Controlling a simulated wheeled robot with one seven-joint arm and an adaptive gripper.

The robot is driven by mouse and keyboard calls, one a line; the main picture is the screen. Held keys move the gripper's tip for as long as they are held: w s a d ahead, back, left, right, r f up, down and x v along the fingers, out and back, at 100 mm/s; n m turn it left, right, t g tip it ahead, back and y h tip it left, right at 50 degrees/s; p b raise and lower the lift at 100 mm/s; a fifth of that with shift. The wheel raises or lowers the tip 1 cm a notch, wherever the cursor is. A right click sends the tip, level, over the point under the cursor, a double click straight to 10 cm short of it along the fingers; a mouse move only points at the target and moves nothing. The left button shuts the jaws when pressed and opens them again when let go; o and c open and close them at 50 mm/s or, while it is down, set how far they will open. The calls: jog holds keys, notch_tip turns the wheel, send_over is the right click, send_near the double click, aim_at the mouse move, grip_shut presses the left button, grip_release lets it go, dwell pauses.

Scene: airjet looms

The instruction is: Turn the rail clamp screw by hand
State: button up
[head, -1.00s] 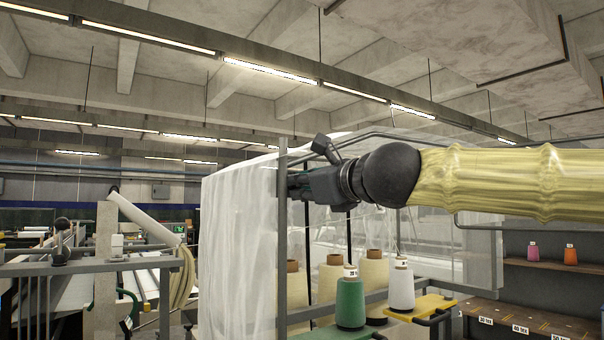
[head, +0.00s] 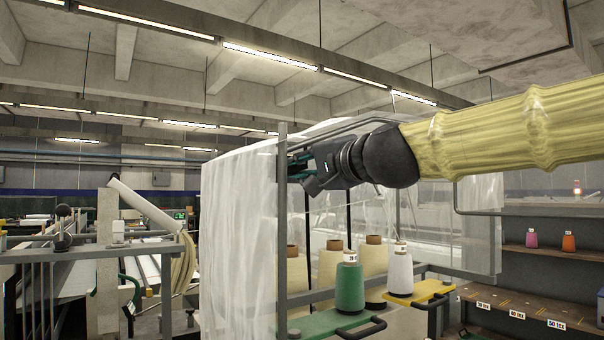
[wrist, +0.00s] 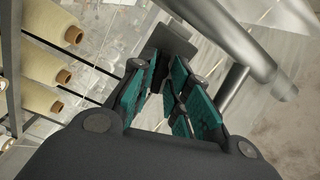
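My gripper (head: 295,168) is at the upright grey post (head: 283,225) of the creel frame, below its upper rail. I cannot make out the rail clamp screw in either view.
Grey tubes (wrist: 238,80) run close by the right finger. Cream yarn cones (wrist: 45,65) stand at left. In the head view, a green cone (head: 349,287) and a white cone (head: 400,273) stand below the arm. A translucent sheet (head: 238,220) hangs left of the post.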

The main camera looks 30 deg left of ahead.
jog(key=shift+o, duration=0.5)
jog(key=shift+w, duration=0.1)
jog(key=b+v, duration=0.1)
jog(key=v, duration=0.5)
dwell(0.4)
